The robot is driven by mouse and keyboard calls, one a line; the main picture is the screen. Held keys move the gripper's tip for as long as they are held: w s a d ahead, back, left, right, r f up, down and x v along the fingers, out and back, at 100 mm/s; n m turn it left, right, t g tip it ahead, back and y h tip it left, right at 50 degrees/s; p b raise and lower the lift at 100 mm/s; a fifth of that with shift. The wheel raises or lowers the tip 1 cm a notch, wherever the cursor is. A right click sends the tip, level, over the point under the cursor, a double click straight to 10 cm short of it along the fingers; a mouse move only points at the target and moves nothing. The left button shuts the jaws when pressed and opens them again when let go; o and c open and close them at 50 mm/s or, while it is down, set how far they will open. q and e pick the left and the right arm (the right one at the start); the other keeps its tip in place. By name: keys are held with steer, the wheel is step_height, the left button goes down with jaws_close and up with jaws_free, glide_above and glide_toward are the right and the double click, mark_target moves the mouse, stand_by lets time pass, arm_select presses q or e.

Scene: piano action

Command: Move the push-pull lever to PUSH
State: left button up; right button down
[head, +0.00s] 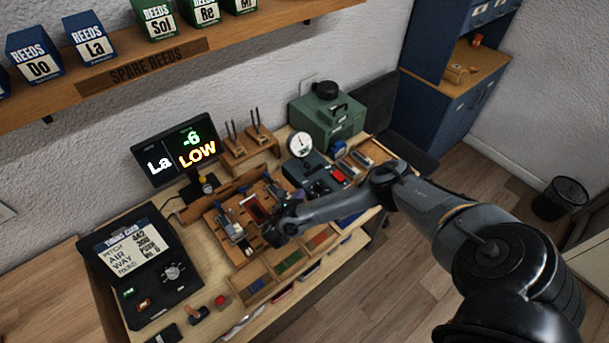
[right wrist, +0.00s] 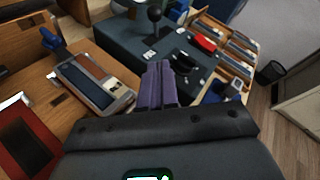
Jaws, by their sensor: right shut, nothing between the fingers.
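A black ball-topped lever (right wrist: 155,18) stands upright on a dark blue box (right wrist: 122,45) in the right wrist view. It looks like the push-pull lever, but its label is too small to read. The box (head: 318,180) also shows in the head view, below a round white dial. My right gripper (right wrist: 158,68) is shut and empty, its fingers pointing at the near side of the box. The fingertips appear apart from the lever. In the head view my right gripper (head: 297,197) is small and dark, by the box's left front. My left gripper is out of view.
A wooden rack with a reed plate (right wrist: 92,82) lies left of the fingers. A red switch (right wrist: 203,43) sits on the box's right.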

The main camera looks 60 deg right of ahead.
mark_target(309, 168)
steer(key=x, duration=0.5)
steer(key=d, duration=0.1)
steer(key=w+d+r, duration=0.1)
steer(key=shift+w+d, duration=0.15)
steer(key=shift+d, duration=0.25)
steer(key=shift+w+d+r, duration=0.2)
steer(key=shift+w+d, duration=0.05)
steer(key=shift+d, duration=0.3)
steer(key=shift+w+p, duration=0.1)
steer(key=shift+p, duration=0.2)
